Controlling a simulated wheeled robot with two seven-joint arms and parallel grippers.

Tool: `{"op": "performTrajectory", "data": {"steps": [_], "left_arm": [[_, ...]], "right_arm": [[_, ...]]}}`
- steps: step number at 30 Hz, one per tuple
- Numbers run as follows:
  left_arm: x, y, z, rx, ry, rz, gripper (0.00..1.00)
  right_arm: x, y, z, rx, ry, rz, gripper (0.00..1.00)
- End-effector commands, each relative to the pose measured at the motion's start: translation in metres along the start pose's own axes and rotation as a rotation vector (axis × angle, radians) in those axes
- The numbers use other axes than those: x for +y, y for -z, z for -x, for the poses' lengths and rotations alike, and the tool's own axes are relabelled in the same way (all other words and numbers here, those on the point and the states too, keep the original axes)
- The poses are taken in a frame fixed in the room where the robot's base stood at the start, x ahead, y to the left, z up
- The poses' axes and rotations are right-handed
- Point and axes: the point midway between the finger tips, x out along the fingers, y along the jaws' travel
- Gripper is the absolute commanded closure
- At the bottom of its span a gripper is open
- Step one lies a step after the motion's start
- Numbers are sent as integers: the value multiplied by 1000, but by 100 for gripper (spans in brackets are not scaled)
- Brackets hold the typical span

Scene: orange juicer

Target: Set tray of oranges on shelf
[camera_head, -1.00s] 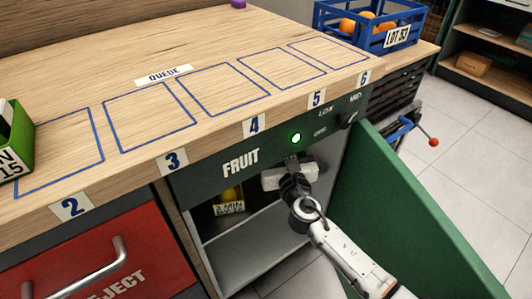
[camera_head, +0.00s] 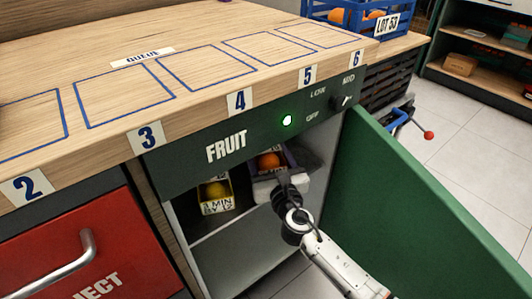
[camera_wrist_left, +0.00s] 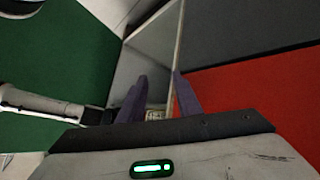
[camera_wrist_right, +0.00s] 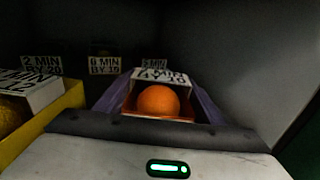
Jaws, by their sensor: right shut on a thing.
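In the head view my right gripper (camera_head: 275,174) is inside the open FRUIT cabinet, above its shelf (camera_head: 232,218). In the right wrist view its purple fingers (camera_wrist_right: 158,92) are shut on the sides of a small tray (camera_wrist_right: 157,119) with an orange (camera_wrist_right: 158,101) in it and a white card behind. The orange also shows in the head view (camera_head: 268,160). Whether the tray touches the shelf is hidden. My left gripper (camera_wrist_left: 158,92) shows only in its wrist view, open and empty, outside the cabinet.
A yellow tray (camera_head: 213,206) with fruit and a card stands left of the held tray. Further cards (camera_wrist_right: 105,66) show deeper inside. The green door (camera_head: 425,205) stands open at right. The red drawer (camera_head: 85,245) is at left. A blue crate (camera_head: 350,14) of oranges stands beyond the counter.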

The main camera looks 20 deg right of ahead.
Motion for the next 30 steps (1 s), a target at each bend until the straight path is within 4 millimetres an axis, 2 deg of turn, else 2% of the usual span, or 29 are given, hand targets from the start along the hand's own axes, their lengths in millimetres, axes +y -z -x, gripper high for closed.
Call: {"op": "performTrajectory", "data": {"steps": [2, 3, 5, 6, 17, 20, 30], "left_arm": [[1, 0, -1, 7, -5, 2, 69], [1, 2, 0, 8, -5, 2, 69], [1, 1, 0, 8, -4, 2, 69], [1, 1, 0, 7, -4, 2, 69], [0, 3, 3, 3, 2, -1, 69], [-1, 2, 3, -6, 9, -5, 69], [-10, -14, 0, -69, 41, -16, 69]], "right_arm": [[0, 3, 0, -2, 0, 1, 65], [0, 2, 0, 0, 0, 1, 31], [0, 2, 0, 0, 0, 1, 21], [0, 2, 0, 0, 0, 1, 19], [0, -1, 2, 2, 0, 1, 19], [0, 0, 17, 3, 0, 2, 19], [0, -1, 89, 3, 0, 1, 19]]}}
